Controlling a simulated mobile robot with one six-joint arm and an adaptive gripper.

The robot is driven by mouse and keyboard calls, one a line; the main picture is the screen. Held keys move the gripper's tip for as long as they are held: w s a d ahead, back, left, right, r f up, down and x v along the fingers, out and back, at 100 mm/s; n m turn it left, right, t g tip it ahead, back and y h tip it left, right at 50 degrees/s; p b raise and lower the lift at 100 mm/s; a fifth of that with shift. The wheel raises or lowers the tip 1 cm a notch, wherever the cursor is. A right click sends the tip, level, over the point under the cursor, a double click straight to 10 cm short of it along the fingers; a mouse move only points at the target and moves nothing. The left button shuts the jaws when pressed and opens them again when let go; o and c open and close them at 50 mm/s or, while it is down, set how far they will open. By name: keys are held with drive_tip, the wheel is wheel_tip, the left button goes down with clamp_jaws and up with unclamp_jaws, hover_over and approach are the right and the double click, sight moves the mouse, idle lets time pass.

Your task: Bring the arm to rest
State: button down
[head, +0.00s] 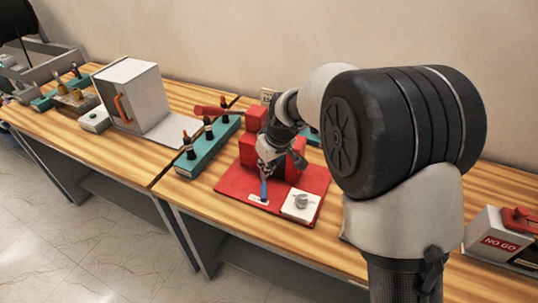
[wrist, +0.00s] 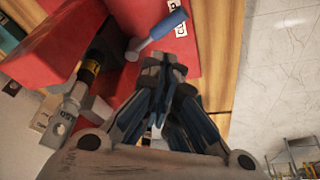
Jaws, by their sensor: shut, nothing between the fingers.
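My arm (head: 408,130) reaches from the right foreground over the table. My gripper (head: 268,152) is above the red device (head: 236,178) on the table. In the wrist view its fingers (wrist: 165,66) are together with nothing between them. A blue-handled lever (head: 263,189) on the red base is just below the gripper. In the wrist view the blue handle (wrist: 170,24) lies just beyond the fingertips, and I see a gap between them. My gripper and wrist hide part of the red block.
Left of the red device is a teal block (head: 208,147) with several dark posts. Further left is a white box with an orange handle (head: 128,93). A "NO GO" box (head: 497,240) sits at the right. A wall (head: 230,40) is behind the tables.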

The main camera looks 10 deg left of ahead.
drive_tip(key=shift+d+r, duration=0.1)
drive_tip(key=s+d+r+m+t+h, duration=0.1)
drive_tip(key=s+d+r+m, duration=0.3)
drive_tip(key=s+d+r, duration=0.9)
drive_tip(key=s+d+m+h, duration=0.1)
drive_tip(key=s+d+m, duration=0.1)
drive_tip(key=s+d, duration=0.3)
drive_tip(key=s+d+r+m, duration=0.1)
drive_tip(key=s+d, duration=0.4)
drive_tip(key=s, duration=0.9)
drive_tip(key=shift+d+m+t+h, duration=0.35)
drive_tip(key=shift+m+t+h, duration=0.05)
drive_tip(key=shift+m, duration=0.5)
drive_tip(key=c, duration=2.4)
unclamp_jaws()
drive_tip(key=shift+w, duration=0.1)
